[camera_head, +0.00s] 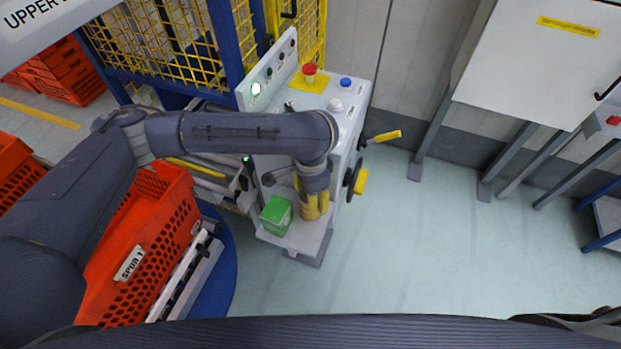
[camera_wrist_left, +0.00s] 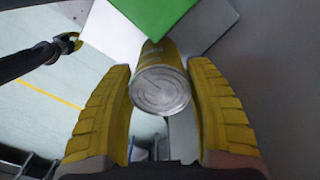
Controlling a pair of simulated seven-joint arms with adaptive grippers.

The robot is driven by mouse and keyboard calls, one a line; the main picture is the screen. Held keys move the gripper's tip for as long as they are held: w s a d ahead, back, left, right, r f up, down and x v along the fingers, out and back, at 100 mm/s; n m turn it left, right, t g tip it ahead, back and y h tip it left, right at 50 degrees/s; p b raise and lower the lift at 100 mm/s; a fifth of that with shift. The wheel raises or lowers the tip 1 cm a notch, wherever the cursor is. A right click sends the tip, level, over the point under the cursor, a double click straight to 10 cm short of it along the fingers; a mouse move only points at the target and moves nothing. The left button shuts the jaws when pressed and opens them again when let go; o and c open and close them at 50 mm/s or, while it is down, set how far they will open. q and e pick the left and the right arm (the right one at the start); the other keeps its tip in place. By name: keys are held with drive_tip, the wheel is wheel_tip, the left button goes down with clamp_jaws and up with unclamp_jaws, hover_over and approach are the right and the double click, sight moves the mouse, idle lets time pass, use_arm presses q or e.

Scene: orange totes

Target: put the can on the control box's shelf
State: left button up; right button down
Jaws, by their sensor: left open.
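The control box (camera_head: 345,105) stands at the centre of the head view, with a pale shelf (camera_head: 303,240) low on its front. The can (camera_head: 311,213) is yellow and stands at the shelf, right of a green box. In the left wrist view the can (camera_wrist_left: 161,88) shows its round silver end between my fingers. My left gripper (camera_head: 312,198) points down over the can. Its two yellow fingers (camera_wrist_left: 161,115) are open on either side of it, with a gap visible. Whether the can's base touches the shelf is hidden.
The green box (camera_head: 277,215) sits on the shelf close beside the can. An orange tote (camera_head: 140,250) stands left of the shelf. A handwheel and a yellow-handled lever (camera_head: 385,136) project from the control box's right side.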

use_arm(q)
wheel_tip(320, 180, up, 10)
drive_tip(key=shift+f, duration=0.15)
idle(0.4)
idle(0.4)
